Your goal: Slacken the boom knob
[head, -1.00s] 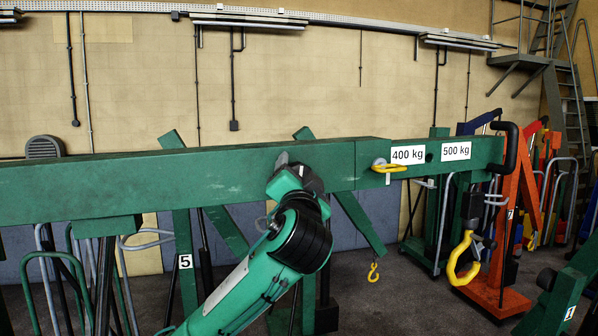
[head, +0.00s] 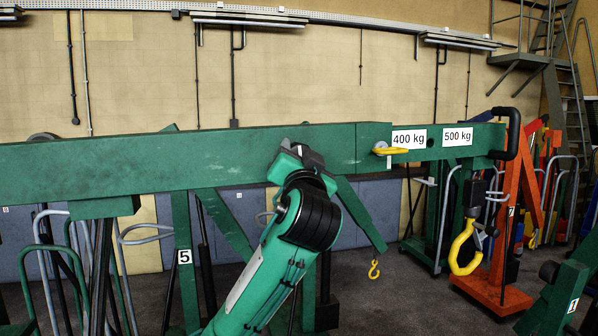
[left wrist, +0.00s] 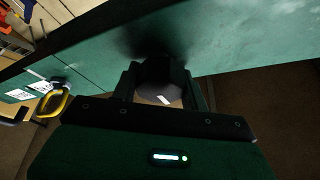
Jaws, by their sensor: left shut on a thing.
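The green boom (head: 210,160) runs across the head view, with 400 kg and 500 kg labels towards its right end. My left gripper (head: 300,154) is at the boom's near face, left of the labels. The boom knob (left wrist: 158,80) is black and sits between the two fingers of my left gripper (left wrist: 160,88) in the left wrist view, close against the boom. The gripper is shut on it. In the head view the knob is hidden by the gripper. My right gripper is not in view.
A yellow handle (head: 390,151) sticks out of the boom beside the labels. A yellow hook (head: 466,246) hangs under the boom's right end. An orange crane (head: 510,225) stands behind at right. Several green frames and grey tubes stand behind and below the boom.

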